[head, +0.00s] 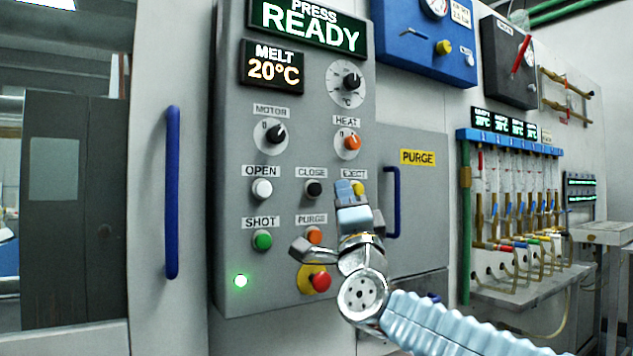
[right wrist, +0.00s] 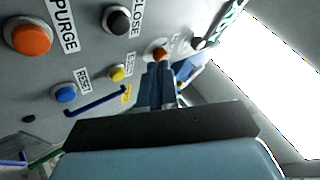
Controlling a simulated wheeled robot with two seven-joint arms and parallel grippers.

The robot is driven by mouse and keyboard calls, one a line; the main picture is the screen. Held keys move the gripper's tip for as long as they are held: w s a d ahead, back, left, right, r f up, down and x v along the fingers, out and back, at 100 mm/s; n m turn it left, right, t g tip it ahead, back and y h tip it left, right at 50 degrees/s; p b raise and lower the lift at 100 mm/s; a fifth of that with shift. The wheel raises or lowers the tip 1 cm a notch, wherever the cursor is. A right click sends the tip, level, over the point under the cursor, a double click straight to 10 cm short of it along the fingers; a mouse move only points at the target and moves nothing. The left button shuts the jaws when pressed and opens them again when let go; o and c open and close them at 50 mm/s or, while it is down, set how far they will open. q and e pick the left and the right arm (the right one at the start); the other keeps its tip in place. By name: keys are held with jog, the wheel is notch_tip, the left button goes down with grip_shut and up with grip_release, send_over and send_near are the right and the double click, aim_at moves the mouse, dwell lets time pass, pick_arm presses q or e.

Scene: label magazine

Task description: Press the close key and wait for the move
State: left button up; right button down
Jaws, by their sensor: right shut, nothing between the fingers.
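The close key (head: 313,189) is a black round button under the CLOSE label on the grey control panel (head: 230,200). It also shows in the right wrist view (right wrist: 117,20), at the top. My right gripper (head: 344,190) is shut and empty, in front of the panel. In the head view its tips appear just right of the close key, over the left part of the yellow eject button (head: 358,188). In the right wrist view the closed fingers (right wrist: 158,82) show apart from the close key. Contact with the panel cannot be told. My left gripper is not in view.
The display (head: 308,25) reads PRESS READY; the melt display (head: 272,68) reads 20°C. White open (head: 262,189), green shot (head: 262,240) and orange purge (head: 314,235) buttons surround the close key. A red stop button (head: 321,281) sits below. Blue handles (head: 172,190) stick out on both sides.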

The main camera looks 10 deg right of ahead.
aim_at(315, 189)
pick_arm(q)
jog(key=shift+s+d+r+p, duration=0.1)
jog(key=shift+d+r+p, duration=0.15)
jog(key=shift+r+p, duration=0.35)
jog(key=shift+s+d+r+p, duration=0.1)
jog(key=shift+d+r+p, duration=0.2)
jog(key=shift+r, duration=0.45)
pick_arm(e)
jog(key=shift+w+a, duration=0.3)
jog(key=shift+w, duration=0.5)
jog(key=shift+w+a, duration=0.25)
jog(key=shift+w, duration=0.5)
jog(key=shift+w+a, duration=0.3)
jog(key=shift+w, duration=0.5)
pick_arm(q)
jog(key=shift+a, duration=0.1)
pick_arm(e)
jog(key=shift+w, duration=0.1)
jog(key=shift+w+a, duration=0.15)
jog(key=shift+w, duration=0.15)
